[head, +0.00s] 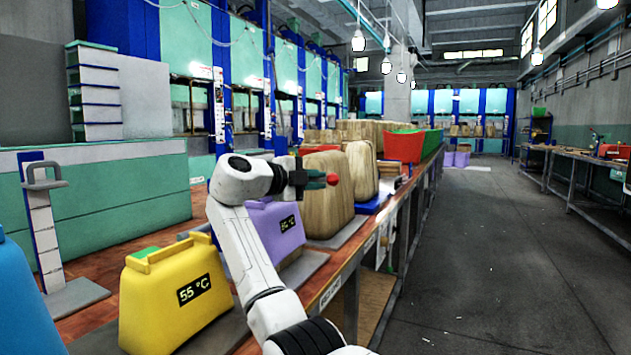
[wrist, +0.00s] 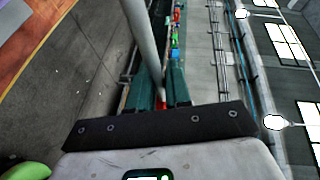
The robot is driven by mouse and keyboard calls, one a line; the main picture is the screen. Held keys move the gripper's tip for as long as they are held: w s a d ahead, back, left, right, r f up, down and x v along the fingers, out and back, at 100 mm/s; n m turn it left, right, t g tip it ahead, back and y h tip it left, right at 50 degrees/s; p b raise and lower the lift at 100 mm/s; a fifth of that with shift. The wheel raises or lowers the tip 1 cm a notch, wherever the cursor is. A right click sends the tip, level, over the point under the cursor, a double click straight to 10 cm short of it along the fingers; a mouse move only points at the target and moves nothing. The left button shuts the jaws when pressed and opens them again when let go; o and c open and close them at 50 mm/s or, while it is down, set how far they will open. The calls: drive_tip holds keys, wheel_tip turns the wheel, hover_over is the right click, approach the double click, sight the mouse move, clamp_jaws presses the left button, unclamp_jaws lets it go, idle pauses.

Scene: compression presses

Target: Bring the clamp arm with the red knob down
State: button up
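The red knob (head: 333,180) shows in the head view at the tips of my gripper (head: 317,180), above the row of containers. In the wrist view a grey rod (wrist: 142,40), likely the clamp arm, runs down from the top edge to a patch of red (wrist: 161,104) between the two green fingers. My gripper (wrist: 162,88) has its fingers close together, with the red part in the narrow gap. The fingers appear shut on the knob. My gripper hides most of the clamp arm in the head view.
A yellow container (head: 165,300) reading 55 °C, a purple container (head: 262,225) and wood-patterned ones (head: 325,195) stand on the bench below my arm. A blue and white stand (head: 45,240) with a grey clamp is at left. The floor (head: 470,260) at right is clear.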

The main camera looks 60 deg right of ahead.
drive_tip(key=o, duration=0.3)
drive_tip(key=shift+o, duration=0.2)
drive_tip(key=shift+r, duration=0.6)
wheel_tip(320, 180, up, 3)
drive_tip(key=shift+s+a+f+p, duration=0.1)
drive_tip(key=shift+s+a+p, duration=0.05)
drive_tip(key=shift+p, duration=0.35)
drive_tip(key=s+a+r+p, duration=0.2)
drive_tip(key=s+a+r, duration=0.4)
drive_tip(key=s+r, duration=0.3)
drive_tip(key=s, duration=0.2)
drive_tip(key=shift+s+a, duration=0.35)
drive_tip(key=shift+a, duration=0.05)
drive_tip(key=shift+f, duration=0.1)
